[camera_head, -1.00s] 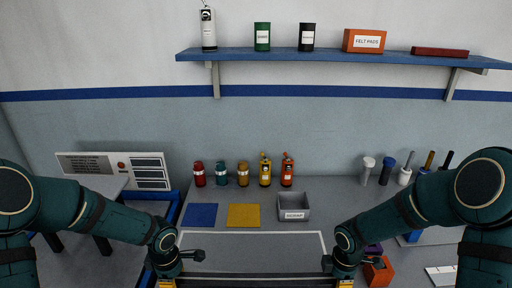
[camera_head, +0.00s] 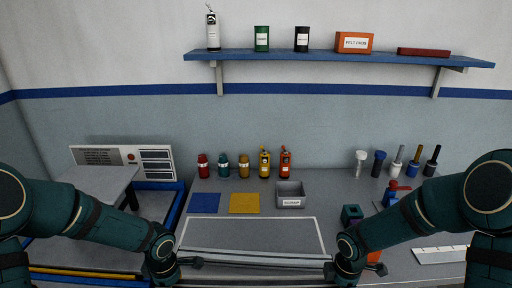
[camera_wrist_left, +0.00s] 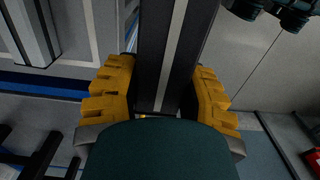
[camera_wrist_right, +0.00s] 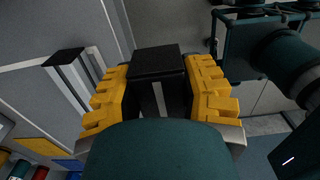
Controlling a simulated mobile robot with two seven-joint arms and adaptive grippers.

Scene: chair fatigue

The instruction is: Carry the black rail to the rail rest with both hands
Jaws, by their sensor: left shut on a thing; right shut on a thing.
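The black rail (camera_wrist_left: 152,62) has a pale stripe along it and runs between the yellow fingers of my left gripper (camera_wrist_left: 164,88), which is shut on it. In the right wrist view the rail's black end (camera_wrist_right: 156,62) sits between the fingers of my right gripper (camera_wrist_right: 166,88), also shut on it. In the head view both hands are low, at the bench's front edge, with the left gripper (camera_head: 166,277) and right gripper (camera_head: 345,275) well apart. The fingertips are mostly hidden there. I cannot tell which thing is the rail rest.
A silver rail with a black end (camera_wrist_right: 68,58) lies beside the held rail. The bench (camera_head: 330,195) carries several bottles, a grey bin (camera_head: 290,201), blue (camera_head: 204,203) and yellow (camera_head: 244,203) mats. A blue-framed cart (camera_head: 172,210) stands left. A shelf (camera_head: 340,58) hangs above.

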